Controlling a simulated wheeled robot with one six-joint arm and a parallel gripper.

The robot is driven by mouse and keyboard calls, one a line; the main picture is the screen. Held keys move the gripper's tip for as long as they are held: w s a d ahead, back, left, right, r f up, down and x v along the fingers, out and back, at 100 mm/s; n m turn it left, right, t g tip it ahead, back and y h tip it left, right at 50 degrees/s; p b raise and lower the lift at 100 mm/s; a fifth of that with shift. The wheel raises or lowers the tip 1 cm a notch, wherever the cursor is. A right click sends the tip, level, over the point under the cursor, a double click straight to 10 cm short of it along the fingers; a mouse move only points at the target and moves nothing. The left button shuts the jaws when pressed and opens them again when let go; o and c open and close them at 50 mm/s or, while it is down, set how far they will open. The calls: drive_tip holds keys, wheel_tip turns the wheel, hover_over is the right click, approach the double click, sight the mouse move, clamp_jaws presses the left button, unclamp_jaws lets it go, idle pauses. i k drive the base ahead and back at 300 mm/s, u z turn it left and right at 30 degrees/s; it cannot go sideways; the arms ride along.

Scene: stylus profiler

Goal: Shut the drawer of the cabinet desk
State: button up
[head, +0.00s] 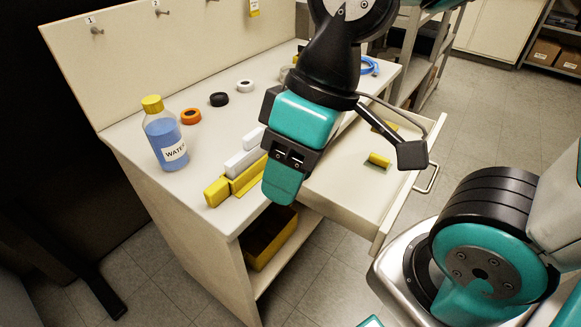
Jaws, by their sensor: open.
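The cabinet desk (215,215) stands in the middle of the head view with a white top. Its drawer (340,190) is pulled out on the desk's right side. The drawer's front panel (408,190) faces right and carries a metal bar handle (428,179). A small yellow block (379,160) lies in the drawer, with another yellow piece partly hidden behind my arm. My gripper (283,182), teal and black, hangs over the desk's front right edge, left of the drawer front and apart from the handle. It is open; its fingertips overlap in this view and nothing shows between them.
A water bottle (166,138), several tape rolls (190,116) and yellow and white blocks (240,165) stand on the desktop. A yellow bin (268,240) sits on the shelf below. A back panel with hooks rises behind. Floor (480,125) right of the drawer is clear.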

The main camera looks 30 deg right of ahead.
sight(364, 201)
drive_tip(key=z, duration=0.55)
drive_tip(key=k, duration=1.3)
drive_tip(key=z, duration=1)
drive_tip(key=i, duration=1.3)
drive_tip(key=u, duration=0.8)
